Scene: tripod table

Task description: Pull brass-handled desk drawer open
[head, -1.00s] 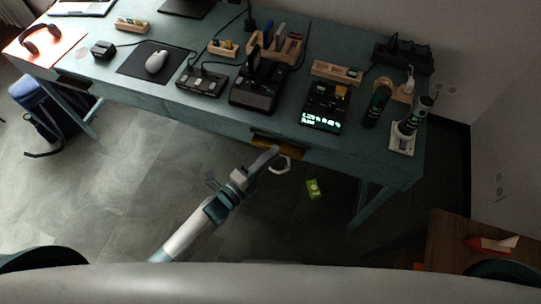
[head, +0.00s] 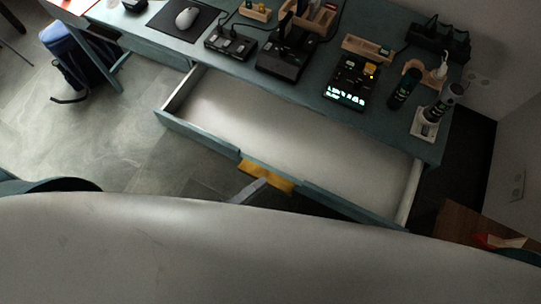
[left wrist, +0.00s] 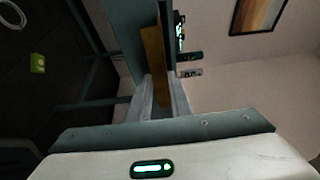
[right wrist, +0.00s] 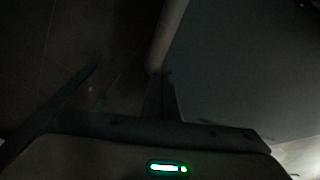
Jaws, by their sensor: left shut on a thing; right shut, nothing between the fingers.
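The desk drawer (head: 290,130) stands far out from the teal desk in the head view, and its pale inside looks empty. Its brass handle (head: 268,177) is at the middle of the drawer front. The handle also shows in the left wrist view (left wrist: 154,58), running between the fingers. My left gripper (head: 256,185) is shut on the brass handle, and its fingers (left wrist: 161,98) lie on either side of it. My right gripper (right wrist: 160,100) is shut and empty in the dark right wrist view. It does not show in the head view.
The desk top (head: 305,92) holds a mouse (head: 187,17), a lit device (head: 351,82), dark bottles (head: 404,88) and wooden organisers. A blue bag (head: 75,52) stands on the floor at left. A wooden surface (head: 470,222) is at lower right.

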